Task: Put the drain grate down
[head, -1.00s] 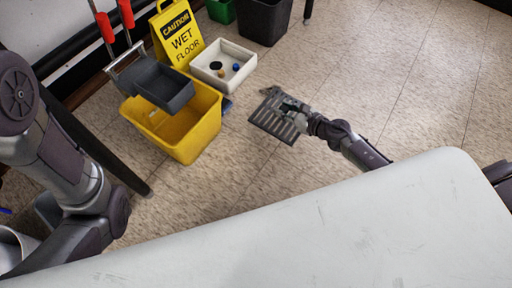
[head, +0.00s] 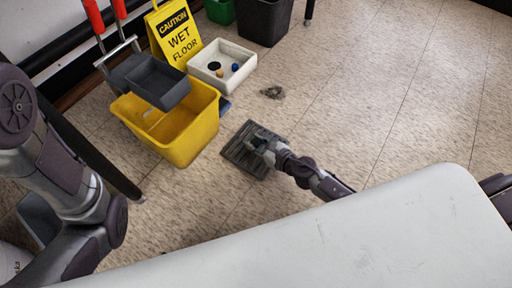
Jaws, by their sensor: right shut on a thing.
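The drain grate (head: 240,156), a dark grey slotted square, is at or just above the tiled floor beside the yellow mop bucket; I cannot tell if it touches the floor. My right gripper (head: 259,143) is shut on its right side, and the gripper hides part of it. The floor drain (head: 272,92), a small dark patch with dirt around it, lies uncovered farther back and to the right of the grate. My left arm stands at the left edge, and its gripper is not in view.
The yellow mop bucket (head: 190,136) with a grey wringer (head: 160,84) stands left of the grate. Behind it are a wet-floor sign (head: 178,38) and a white tray (head: 247,62) with small items. A white tabletop (head: 330,245) fills the front. Floor at right is clear.

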